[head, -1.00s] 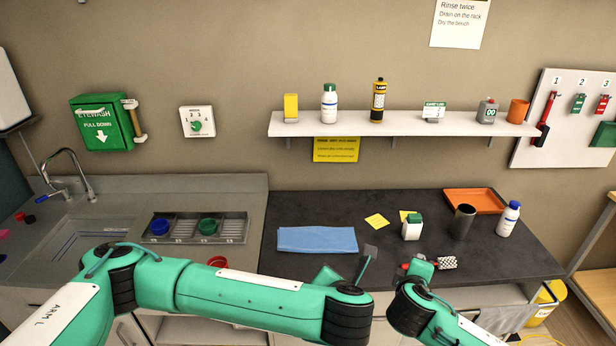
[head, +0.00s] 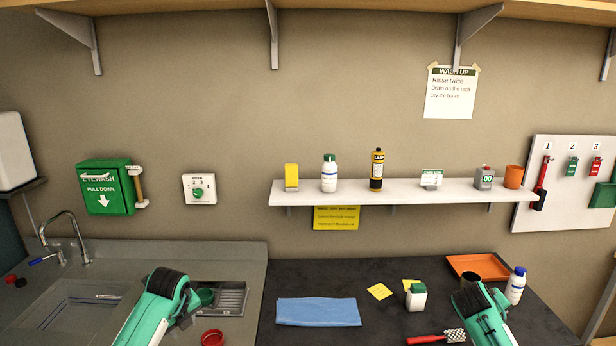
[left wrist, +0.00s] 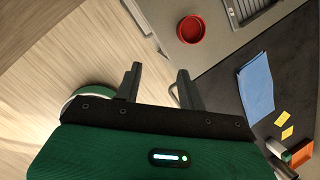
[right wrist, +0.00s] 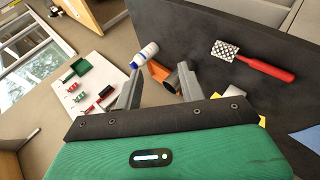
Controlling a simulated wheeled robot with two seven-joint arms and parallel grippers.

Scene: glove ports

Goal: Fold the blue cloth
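The blue cloth (head: 318,312) lies flat on the dark bench top as a long, neat rectangle; I cannot tell how many layers it has. It also shows in the left wrist view (left wrist: 256,88), and a blue corner of it is at the right edge of the right wrist view (right wrist: 309,138). My left gripper (left wrist: 158,82) is open and empty, apart from the cloth, in front of the bench. My right gripper (right wrist: 160,85) is open and empty, also apart from the cloth. The fingers are not clear in the head view.
An orange tray (head: 480,266) is behind. A red cup (head: 212,338) is left. A shelf (head: 390,192) hangs above.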

